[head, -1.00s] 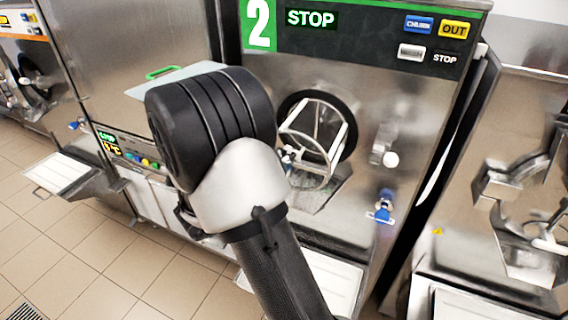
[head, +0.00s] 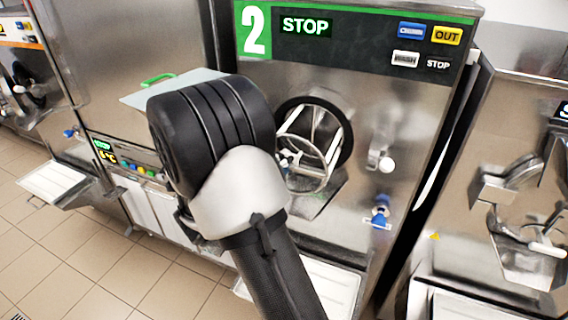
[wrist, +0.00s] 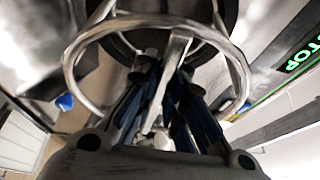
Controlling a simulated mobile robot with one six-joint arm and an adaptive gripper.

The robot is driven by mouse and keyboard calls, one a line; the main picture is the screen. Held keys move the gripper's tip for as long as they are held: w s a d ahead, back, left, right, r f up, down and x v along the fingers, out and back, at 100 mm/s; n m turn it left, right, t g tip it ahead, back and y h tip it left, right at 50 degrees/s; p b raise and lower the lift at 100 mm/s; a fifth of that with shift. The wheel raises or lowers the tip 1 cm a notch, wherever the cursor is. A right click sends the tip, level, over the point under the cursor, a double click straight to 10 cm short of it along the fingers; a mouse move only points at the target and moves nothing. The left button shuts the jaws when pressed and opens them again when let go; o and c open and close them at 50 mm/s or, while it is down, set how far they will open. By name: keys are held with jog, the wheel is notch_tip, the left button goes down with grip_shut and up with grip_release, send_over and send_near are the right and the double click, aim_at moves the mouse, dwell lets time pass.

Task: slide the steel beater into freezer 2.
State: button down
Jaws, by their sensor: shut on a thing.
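The steel beater (head: 333,148) is an open frame of pale bars with a ring at its near end. It lines up with the round dark opening (head: 288,108) in the front of freezer 2 (head: 380,100). Its far bars reach into the opening, while the near ring stands outside, low in front of it. My gripper (head: 287,160) is shut on the beater at its near end, mostly hidden behind my arm. In the wrist view my gripper's fingers (wrist: 160,78) close around a central bar of the beater (wrist: 178,50), with the ring around them. The beater's depth inside is hidden.
A white round knob (head: 386,164) and a blue-handled tap (head: 380,212) stick out of the front, right of the opening. A pale tray (head: 325,280) sits below. Another machine (head: 520,190) stands at the right, and a machine with a green-handled lid (head: 160,78) at the left.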

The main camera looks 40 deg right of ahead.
jog(key=w+d+b, duration=0.2)
jog(key=d, duration=0.4)
jog(key=shift+w+d, duration=0.35)
jog(key=shift+w, duration=0.05)
dwell(0.9)
jog(key=shift+d, duration=0.15)
dwell(0.5)
jog(key=w+d+b, duration=0.2)
jog(key=d, duration=0.4)
jog(key=shift+r, duration=0.45)
dwell(0.8)
jog(key=shift+w, duration=0.1)
dwell(0.3)
jog(key=c, duration=1.6)
grip_release()
